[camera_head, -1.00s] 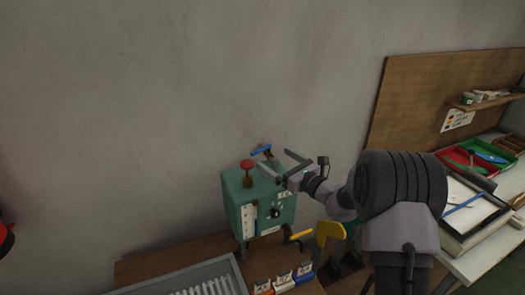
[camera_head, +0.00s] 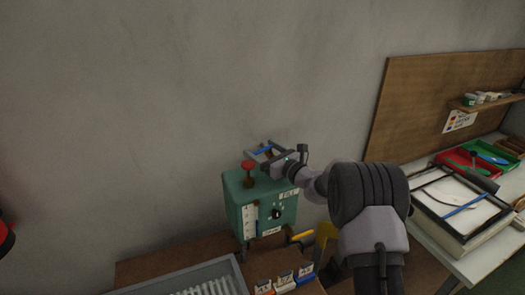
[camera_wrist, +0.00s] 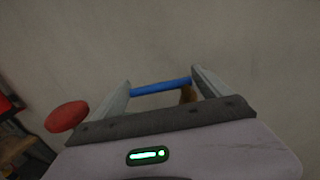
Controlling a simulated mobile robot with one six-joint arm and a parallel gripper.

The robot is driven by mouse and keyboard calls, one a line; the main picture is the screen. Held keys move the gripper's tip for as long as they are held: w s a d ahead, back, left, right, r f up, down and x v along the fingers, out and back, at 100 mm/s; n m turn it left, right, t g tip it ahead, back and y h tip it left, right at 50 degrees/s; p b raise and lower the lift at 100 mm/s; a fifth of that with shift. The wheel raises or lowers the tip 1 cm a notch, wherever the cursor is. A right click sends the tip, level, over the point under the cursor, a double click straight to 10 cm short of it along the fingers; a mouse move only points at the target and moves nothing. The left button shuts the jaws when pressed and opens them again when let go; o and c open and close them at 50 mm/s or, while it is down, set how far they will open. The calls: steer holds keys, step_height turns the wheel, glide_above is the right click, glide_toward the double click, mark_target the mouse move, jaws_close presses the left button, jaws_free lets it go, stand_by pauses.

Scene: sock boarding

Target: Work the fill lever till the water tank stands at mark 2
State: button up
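The green water tank (camera_head: 236,193) stands against the wall at the bench's back edge. Its white level scale (camera_head: 250,219) faces forward; the level is too small to read. The fill lever's blue handle (camera_head: 265,150) is above the tank's top, near the FILL label (camera_head: 289,194). My gripper (camera_head: 258,149) is open at the handle. In the wrist view the blue handle (camera_wrist: 162,86) lies crosswise between my spread fingers (camera_wrist: 161,77), on a brown arm (camera_wrist: 187,94). I cannot tell whether its ends touch the fingers.
A red mushroom knob (camera_head: 248,166) stands on the tank, left of my gripper. A yellow lever (camera_head: 302,236), labelled DRAIN beside it, is at the lower right. A grey ribbed tray (camera_head: 185,280) and small boxes (camera_head: 284,281) lie in front. The wall behind is bare.

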steer(key=c, duration=1)
steer(key=shift+o, duration=0.2)
steer(key=shift+w+a+m+t+h+b, duration=0.15)
steer(key=shift+a+m+t+h+b, duration=0.1)
steer(key=shift+m+t+h+b, duration=0.8)
steer(key=shift+w+d+h, duration=0.1)
steer(key=shift+w+h, duration=0.05)
steer(key=shift+h, duration=0.4)
steer(key=o, duration=1.9)
